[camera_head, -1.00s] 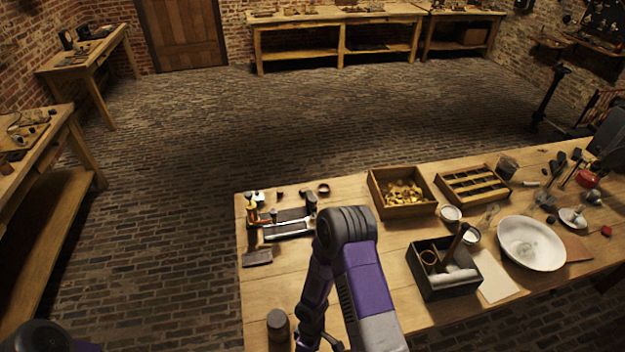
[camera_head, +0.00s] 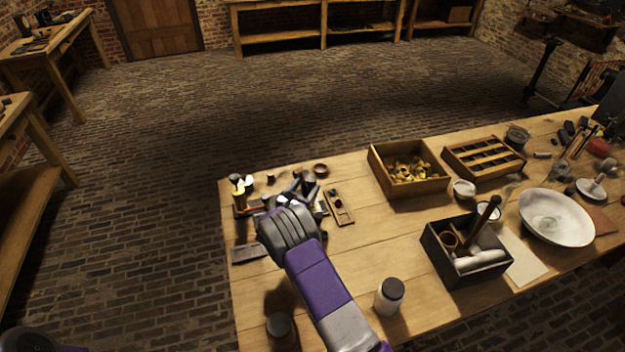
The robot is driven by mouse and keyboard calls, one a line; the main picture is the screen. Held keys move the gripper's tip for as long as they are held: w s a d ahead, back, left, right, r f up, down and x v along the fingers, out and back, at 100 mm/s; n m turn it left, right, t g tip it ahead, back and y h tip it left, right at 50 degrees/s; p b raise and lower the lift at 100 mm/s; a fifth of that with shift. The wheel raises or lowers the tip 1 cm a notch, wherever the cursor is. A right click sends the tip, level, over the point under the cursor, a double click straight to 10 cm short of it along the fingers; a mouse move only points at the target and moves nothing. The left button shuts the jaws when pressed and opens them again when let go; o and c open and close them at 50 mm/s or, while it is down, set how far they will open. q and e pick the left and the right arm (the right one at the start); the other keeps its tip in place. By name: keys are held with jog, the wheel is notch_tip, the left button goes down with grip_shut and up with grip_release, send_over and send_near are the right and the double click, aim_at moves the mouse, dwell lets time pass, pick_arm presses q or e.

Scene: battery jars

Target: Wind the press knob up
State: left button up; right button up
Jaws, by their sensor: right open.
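The press (camera_head: 252,210), a small dark metal device with brass-coloured parts, stands at the back left corner of the workbench. My right arm reaches over it from the front and hides much of it. My right gripper (camera_head: 303,186) is at the press's right part, mostly behind my own wrist. Its jaws are open. I cannot make out the press knob, nor whether the fingers touch it. My left gripper is out of view.
A white jar with a dark lid (camera_head: 389,296) and a dark jar (camera_head: 281,330) stand near the front. A small wooden board (camera_head: 341,214) lies right of the press. A black box (camera_head: 463,250) stands farther right.

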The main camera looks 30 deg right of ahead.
aim_at(314, 177)
jog(key=x, duration=0.6)
jog(key=shift+s+d, duration=0.1)
jog(key=shift+d, duration=0.1)
jog(key=c, duration=1)
